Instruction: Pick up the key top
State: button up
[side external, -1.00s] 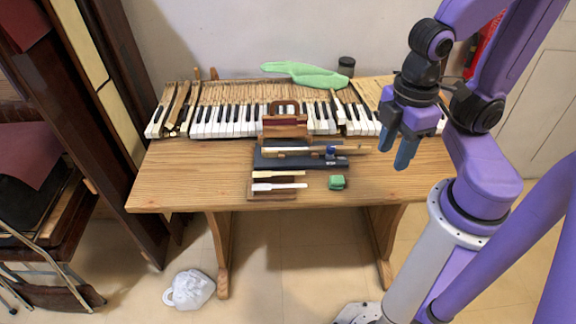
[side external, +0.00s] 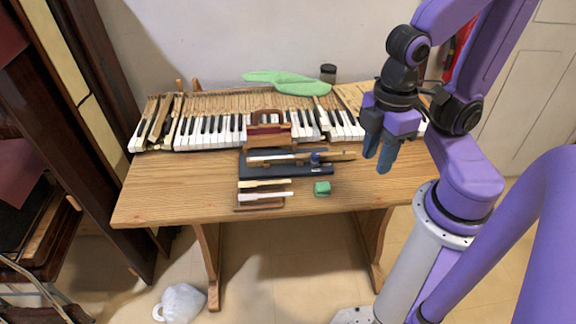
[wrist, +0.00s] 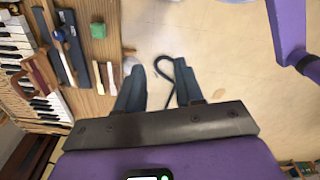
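A white key top (side external: 265,196) lies on a small brown stand (side external: 262,207) near the front edge of the wooden table. A tan wooden key piece (side external: 264,184) lies just behind it. In the wrist view the white key top (wrist: 112,78) and the tan piece (wrist: 99,77) are left of the fingers. My gripper (side external: 378,163) hangs over the right part of the table, fingers pointing down, to the right of the key top and apart from it.
A green block (side external: 322,188) sits between the stand and my gripper's side. Behind are a dark blue tray (side external: 285,170) with key parts, a brown wooden block (side external: 268,131), the keyboard (side external: 225,128), a green cloth (side external: 288,83) and a dark jar (side external: 328,73). The table's front left is clear.

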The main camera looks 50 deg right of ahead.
jog(key=w+a+f+m, duration=0.15)
jog(key=w+a, duration=0.25)
jog(key=w, duration=0.9)
jog(key=w+a+f+m, duration=0.15)
jog(key=w+a, duration=0.35)
jog(key=w, duration=0.7)
jog(key=w+d+f, duration=0.2)
jog(key=w+f, duration=0.3)
jog(key=w, duration=0.4)
jog(key=shift+m, duration=0.3)
jog(key=f, duration=1)
jog(key=shift+s+a+f, duration=0.15)
jog(key=shift+s+f, duration=0.1)
jog(key=shift+f, duration=0.05)
jog(key=shift+s+d+f, duration=0.15)
jog(key=shift+f, duration=1.25)
jog(key=shift+s+d+f, duration=0.1)
jog(key=shift+f, duration=1.3)
grip_shut()
